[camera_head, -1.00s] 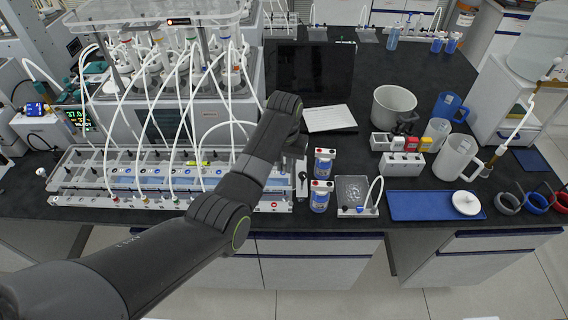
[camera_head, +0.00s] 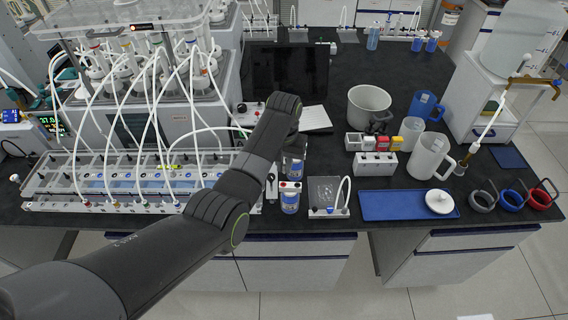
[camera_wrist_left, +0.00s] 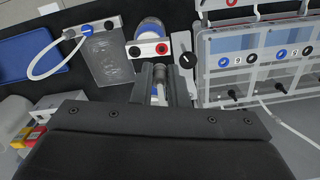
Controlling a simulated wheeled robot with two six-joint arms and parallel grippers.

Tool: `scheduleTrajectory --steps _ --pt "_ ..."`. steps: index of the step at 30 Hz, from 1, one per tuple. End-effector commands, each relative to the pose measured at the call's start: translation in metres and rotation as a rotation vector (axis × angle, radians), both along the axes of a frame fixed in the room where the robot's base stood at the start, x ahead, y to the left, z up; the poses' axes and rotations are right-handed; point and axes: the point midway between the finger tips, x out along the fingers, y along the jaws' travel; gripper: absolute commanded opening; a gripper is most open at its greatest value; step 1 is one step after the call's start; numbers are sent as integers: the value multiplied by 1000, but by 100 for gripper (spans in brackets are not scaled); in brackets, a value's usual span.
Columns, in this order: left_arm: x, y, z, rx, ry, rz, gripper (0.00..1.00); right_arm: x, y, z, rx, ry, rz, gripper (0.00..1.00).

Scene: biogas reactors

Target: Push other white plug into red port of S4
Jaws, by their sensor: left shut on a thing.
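My left arm crosses the head view from the lower left. Its gripper (camera_head: 291,143) is over the rear of two white-and-blue bottles and mostly hidden by the wrist. In the left wrist view its fingers (camera_wrist_left: 160,84) are closed on a pale, narrow piece, apparently the white plug (camera_wrist_left: 158,91), mostly hidden between them. The front bottle (camera_head: 290,203) has a white cap bar with a red and a black port (camera_wrist_left: 148,50), just beyond the fingertips. I cannot read an S4 label. My right gripper is in neither current view.
A clear rack with white tubes (camera_head: 110,207) stands left of the bottles.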

Motion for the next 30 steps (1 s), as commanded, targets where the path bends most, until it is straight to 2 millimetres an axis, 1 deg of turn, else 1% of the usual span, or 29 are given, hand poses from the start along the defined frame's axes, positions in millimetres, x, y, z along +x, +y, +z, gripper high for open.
scheduleTrajectory --steps 11,30 --pt "0 0 -2 1 1 1 0 0 1 -1 2 0 -1 36" --pt "0 1 -39 1 1 1 0 0 3 -20 3 0 -1 36"
